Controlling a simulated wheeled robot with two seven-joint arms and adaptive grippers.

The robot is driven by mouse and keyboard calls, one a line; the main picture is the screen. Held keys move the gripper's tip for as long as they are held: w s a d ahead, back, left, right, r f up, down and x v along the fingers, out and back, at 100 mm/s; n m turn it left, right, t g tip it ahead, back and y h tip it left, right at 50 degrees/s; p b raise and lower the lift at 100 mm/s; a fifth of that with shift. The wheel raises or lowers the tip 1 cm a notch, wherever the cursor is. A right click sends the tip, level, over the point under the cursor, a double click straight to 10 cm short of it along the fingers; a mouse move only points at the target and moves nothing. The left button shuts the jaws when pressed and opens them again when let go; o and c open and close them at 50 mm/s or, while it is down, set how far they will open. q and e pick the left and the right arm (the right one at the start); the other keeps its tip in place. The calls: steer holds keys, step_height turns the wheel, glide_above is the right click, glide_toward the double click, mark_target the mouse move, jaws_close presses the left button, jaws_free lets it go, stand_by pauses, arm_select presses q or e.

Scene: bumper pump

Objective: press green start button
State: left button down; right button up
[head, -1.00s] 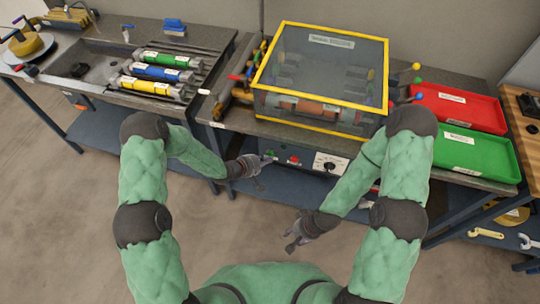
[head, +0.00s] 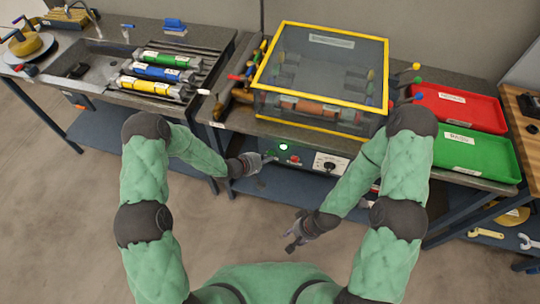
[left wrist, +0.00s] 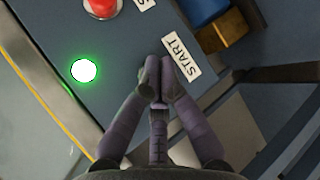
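The green start button (head: 284,147) is lit with a bright white-green glow on the front control panel under the workbench. It also glows in the left wrist view (left wrist: 84,70), left of my fingertips. My left gripper (head: 270,158) is at the panel, just below and left of the button in the head view. In the left wrist view its fingertips (left wrist: 159,72) are together and empty, beside the START label (left wrist: 182,57) and apart from the lit button. My right gripper (head: 292,243) hangs low over the floor; its finger opening is too small to tell.
A red button (head: 295,160) and a dial (head: 328,165) sit right of the green button. A yellow-framed clear box (head: 322,28) covers a fixture above the panel. Red (head: 478,101) and green trays (head: 496,172) lie at the right. Open floor lies in front.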

stand_by(0.6)
arm_select(q)
steer(key=shift+s+a, duration=0.25)
steer(key=shift+s, duration=0.5)
steer(key=shift+p, duration=0.3)
steer(key=s, duration=0.1)
steer(key=s+a, duration=0.1)
steer(key=s, duration=0.1)
steer(key=s+p, duration=0.1)
steer(key=shift+s+a, duration=0.3)
steer(key=shift+s, duration=0.1)
steer(key=s+a+f+m+g+y, duration=0.2)
steer(key=s+a+m+g, duration=0.1)
steer(key=s, duration=0.8)
steer(key=s+a+f+m+g+y, duration=0.2)
steer(key=s+a, duration=0.4)
steer(key=s, duration=0.6)
steer(key=shift+m+g+y, duration=0.5)
steer(key=shift+m+g, duration=0.3)
